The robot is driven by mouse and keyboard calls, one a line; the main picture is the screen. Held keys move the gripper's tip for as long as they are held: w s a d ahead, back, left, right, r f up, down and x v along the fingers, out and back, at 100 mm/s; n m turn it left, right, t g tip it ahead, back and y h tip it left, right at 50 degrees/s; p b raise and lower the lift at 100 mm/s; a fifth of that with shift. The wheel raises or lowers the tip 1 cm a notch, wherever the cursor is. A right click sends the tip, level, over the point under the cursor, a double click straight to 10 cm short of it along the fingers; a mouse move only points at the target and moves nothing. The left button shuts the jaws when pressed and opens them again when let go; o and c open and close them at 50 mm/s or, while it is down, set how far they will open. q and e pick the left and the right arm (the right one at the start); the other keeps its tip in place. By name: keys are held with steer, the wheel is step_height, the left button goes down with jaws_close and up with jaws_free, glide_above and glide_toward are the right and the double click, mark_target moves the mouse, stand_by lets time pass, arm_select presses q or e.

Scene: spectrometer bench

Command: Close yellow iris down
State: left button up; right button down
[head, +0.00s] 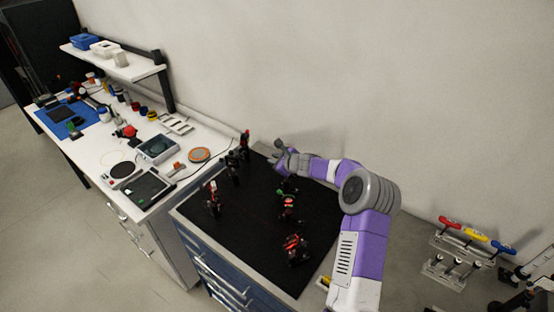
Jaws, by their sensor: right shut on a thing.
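My right gripper (280,158) is over the far part of the black optics board (255,225). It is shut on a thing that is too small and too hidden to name. A dark mount with a green part (287,190) stands just below and in front of it. I cannot make out a yellow iris for certain; the gripper and wrist cover that part of the board. My left gripper is not in view.
Red-marked mounts stand on the board at the middle (289,203), front (296,248) and left (213,198). Dark posts (244,145) stand at its far left corner. A cluttered white bench (150,203) adjoins on the left. Red, yellow and blue handles (475,235) are at right.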

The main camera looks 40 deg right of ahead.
steer(key=shift+f, duration=0.15)
steer(key=c, duration=1.1)
jaws_free()
steer(key=shift+b+v, duration=0.95)
steer(key=shift+v, duration=2.85)
steer(key=shift+w+a+r, duration=0.1)
steer(key=shift+r, duration=0.1)
